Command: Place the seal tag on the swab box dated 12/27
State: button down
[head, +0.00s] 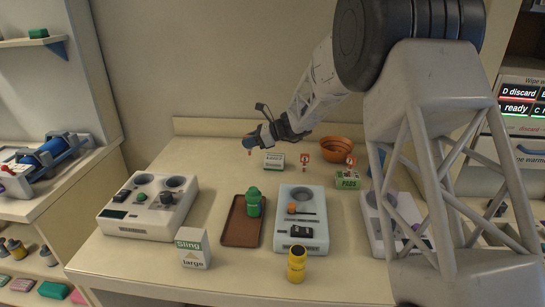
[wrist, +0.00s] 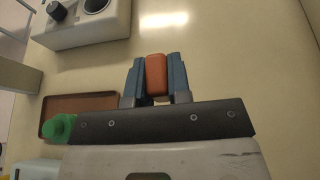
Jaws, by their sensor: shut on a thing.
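My gripper (head: 250,142) is above the back left part of the table. In the wrist view its blue fingers (wrist: 157,78) are shut on a small orange-red block (wrist: 156,74), which looks like the seal tag. Its tip shows below the fingers in the head view (head: 249,152). A small white and green box (head: 274,161) lies to the right of and below the gripper. A green and white box (head: 348,180), with lettering like "PODS", stands further right. I cannot read a date on either box, nor tell which is the swab box dated 12/27.
Two red-and-white upright markers (head: 305,158) (head: 350,161) stand near the boxes. An orange bowl (head: 341,148) is behind.

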jog(key=s+d, duration=0.7)
jog(key=d, duration=0.5)
jog(key=shift+d, duration=0.4)
jog(key=shift+w, duration=0.15)
send_over(275, 156)
jog(key=shift+f, duration=0.7)
jog(key=shift+f, duration=1.75)
jog(key=shift+f, duration=0.15)
jog(key=c, duration=1.1)
grip_release()
jog(key=shift+o, duration=0.2)
